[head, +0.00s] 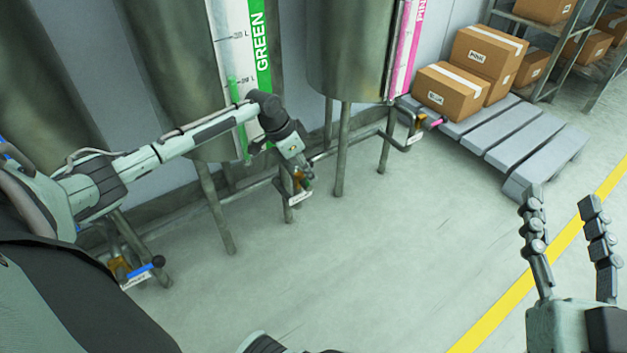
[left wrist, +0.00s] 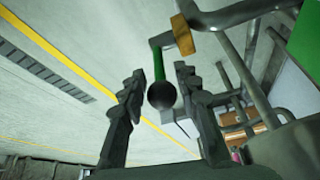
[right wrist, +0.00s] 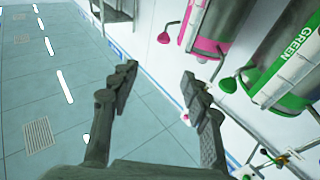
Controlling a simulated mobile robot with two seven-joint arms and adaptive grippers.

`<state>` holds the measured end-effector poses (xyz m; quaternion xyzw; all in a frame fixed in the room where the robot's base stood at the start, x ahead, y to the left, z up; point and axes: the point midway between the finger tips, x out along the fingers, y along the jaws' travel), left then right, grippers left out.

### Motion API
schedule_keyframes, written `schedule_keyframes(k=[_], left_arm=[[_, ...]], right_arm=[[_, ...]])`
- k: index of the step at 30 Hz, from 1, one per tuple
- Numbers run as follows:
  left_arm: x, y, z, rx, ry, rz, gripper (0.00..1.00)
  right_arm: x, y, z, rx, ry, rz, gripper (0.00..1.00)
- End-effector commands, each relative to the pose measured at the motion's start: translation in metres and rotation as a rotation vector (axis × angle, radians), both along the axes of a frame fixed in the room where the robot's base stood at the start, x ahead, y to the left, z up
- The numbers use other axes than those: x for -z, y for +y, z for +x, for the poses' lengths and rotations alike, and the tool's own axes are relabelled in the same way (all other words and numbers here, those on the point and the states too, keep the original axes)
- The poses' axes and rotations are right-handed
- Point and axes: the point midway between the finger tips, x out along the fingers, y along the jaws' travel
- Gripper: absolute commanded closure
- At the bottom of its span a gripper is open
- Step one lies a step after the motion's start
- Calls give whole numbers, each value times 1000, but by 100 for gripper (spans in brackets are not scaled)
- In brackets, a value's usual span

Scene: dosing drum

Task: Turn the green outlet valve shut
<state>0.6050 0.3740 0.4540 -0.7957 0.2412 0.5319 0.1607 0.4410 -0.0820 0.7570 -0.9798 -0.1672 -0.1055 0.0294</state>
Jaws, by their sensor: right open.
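The green outlet valve shows in the left wrist view as a brass body (left wrist: 183,35) with a green lever (left wrist: 159,65) ending in a black ball knob (left wrist: 162,95). My left gripper (left wrist: 159,73) is open, with one finger on each side of the lever and knob; contact cannot be made out. In the head view, the brass valve (head: 299,178) sits below the green-marked tank, and my left gripper largely hides its lever. My right gripper (head: 560,196) is open and empty over the floor at the right, far from the valve.
The tank with the green scale (head: 258,40) stands on legs behind the valve. A blue-handled valve (head: 140,270) is at the lower left and a pink-handled one (head: 433,122) at the right. A grey pallet (head: 535,140) bears boxes. The floor in front is clear.

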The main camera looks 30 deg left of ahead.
Motion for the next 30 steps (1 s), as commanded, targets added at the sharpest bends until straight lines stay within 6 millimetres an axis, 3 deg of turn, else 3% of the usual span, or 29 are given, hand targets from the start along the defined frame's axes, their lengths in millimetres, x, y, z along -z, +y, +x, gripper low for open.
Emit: schedule_keyframes(k=[5, 9, 21, 28, 30], left_arm=[[26, -6, 9, 0, 0, 0, 68], [40, -9, 13, 0, 1, 0, 68], [45, -10, 16, 1, 0, 0, 68], [45, -10, 15, 1, 0, 0, 97], [45, -10, 15, 1, 0, 0, 100]], right_arm=[[-28, 6, -11, -19, -134, 72, 53], [-36, 3, -13, -14, -191, 88, 53], [-41, 1, -14, -11, -219, 96, 53], [-41, 1, -14, -11, -219, 96, 53], [-42, 1, -14, -11, -219, 96, 53]])
